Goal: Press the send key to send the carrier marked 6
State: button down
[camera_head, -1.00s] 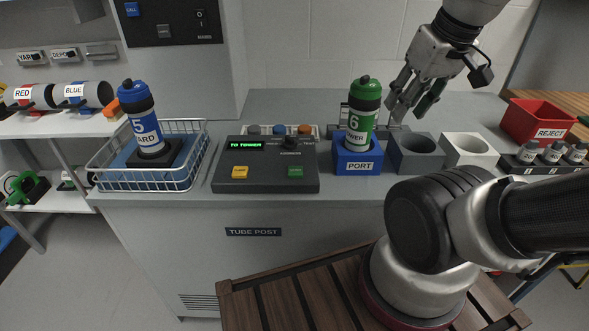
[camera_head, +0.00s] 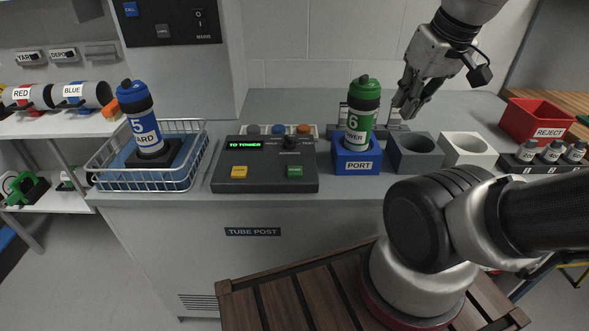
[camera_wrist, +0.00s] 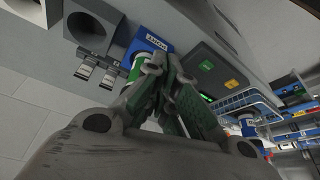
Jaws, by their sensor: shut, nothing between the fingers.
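The carrier marked 6 (camera_head: 362,118) is green with a white label and stands upright in the blue PORT holder (camera_head: 357,164). The dark control panel (camera_head: 266,178) is to its left, with a green display reading "TO TOWER" (camera_head: 245,144), a yellow key (camera_head: 239,172) and a green key (camera_head: 295,172). The lettering on the keys is too small to read. My gripper (camera_head: 403,110) is shut and empty, above the counter just right of the carrier and apart from the panel. In the wrist view, my gripper's fingers (camera_wrist: 163,75) partly hide the green carrier.
A blue carrier marked 5 (camera_head: 145,122) stands in a wire basket (camera_head: 147,183) left of the panel. A grey holder (camera_head: 416,165) and a white holder (camera_head: 468,142) are right of the port. A red REJECT bin (camera_head: 538,121) is at the far right.

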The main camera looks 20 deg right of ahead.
aim_at(293, 171)
jog(key=k+j, duration=0.15)
jog(key=j, duration=0.2)
jog(key=k+j, duration=0.1)
jog(key=j, duration=0.2)
jog(key=k+j, duration=0.15)
jog(key=j, duration=0.2)
jog(key=k+j, duration=0.15)
jog(key=j, duration=0.2)
jog(key=z, duration=0.05)
